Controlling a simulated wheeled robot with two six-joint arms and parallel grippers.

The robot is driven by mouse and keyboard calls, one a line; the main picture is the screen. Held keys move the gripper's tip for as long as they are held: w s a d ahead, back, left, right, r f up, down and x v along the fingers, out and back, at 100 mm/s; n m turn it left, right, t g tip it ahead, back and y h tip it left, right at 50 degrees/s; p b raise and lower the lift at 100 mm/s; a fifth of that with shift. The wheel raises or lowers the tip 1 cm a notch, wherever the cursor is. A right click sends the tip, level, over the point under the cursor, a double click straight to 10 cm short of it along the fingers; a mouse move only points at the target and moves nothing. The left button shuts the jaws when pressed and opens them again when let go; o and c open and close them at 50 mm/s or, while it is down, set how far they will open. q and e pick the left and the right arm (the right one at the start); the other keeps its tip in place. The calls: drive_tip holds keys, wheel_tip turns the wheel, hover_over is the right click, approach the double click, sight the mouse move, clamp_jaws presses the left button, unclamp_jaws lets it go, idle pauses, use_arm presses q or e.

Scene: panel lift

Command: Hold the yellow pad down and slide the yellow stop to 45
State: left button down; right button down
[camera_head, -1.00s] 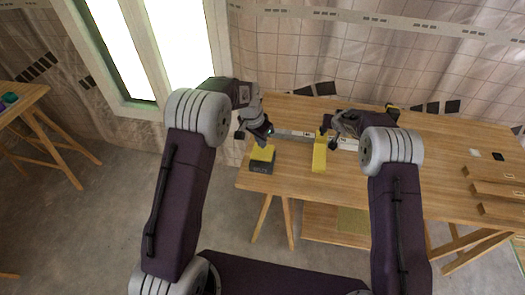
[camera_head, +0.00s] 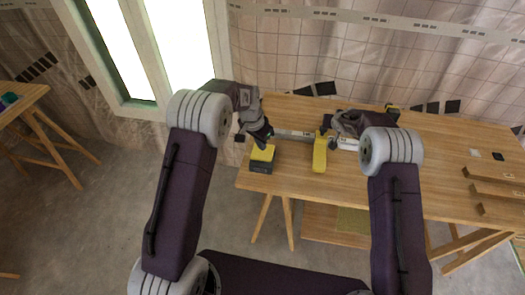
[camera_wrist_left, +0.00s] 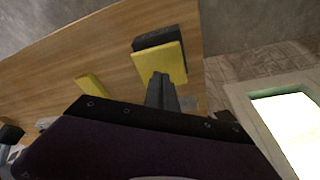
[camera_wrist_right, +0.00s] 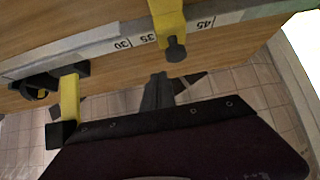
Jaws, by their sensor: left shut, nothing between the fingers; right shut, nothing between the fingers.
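The yellow pad (camera_head: 262,153) sits on a dark block at the left end of the table; it also shows in the left wrist view (camera_wrist_left: 160,60). My left gripper (camera_head: 268,138) is shut, its tips at the pad's edge in the left wrist view (camera_wrist_left: 160,80); I cannot tell whether they touch it. The yellow stop (camera_head: 320,155) sits across a pale numbered scale (camera_wrist_right: 120,45). In the right wrist view, the stop (camera_wrist_right: 167,18) with its black knob lies between the printed 35 and 45. My right gripper (camera_wrist_right: 158,80) is shut and empty, apart from the knob.
A yellow and black clamp-like piece (camera_wrist_right: 70,95) stands by the scale in the right wrist view. Wooden strips (camera_head: 495,190) lie on the table (camera_head: 430,180) at the right. A wall stands close behind the table. The table's front middle is clear.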

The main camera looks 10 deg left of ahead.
sight(262, 153)
use_arm(q)
drive_tip(key=shift+s+f, duration=0.1)
drive_tip(key=shift+f, duration=1.9)
use_arm(e)
drive_tip(key=shift+f, duration=0.15)
use_arm(q)
drive_tip(key=shift+s, duration=0.1)
use_arm(e)
drive_tip(key=shift+f, duration=2.35)
drive_tip(key=shift+a, duration=0.15)
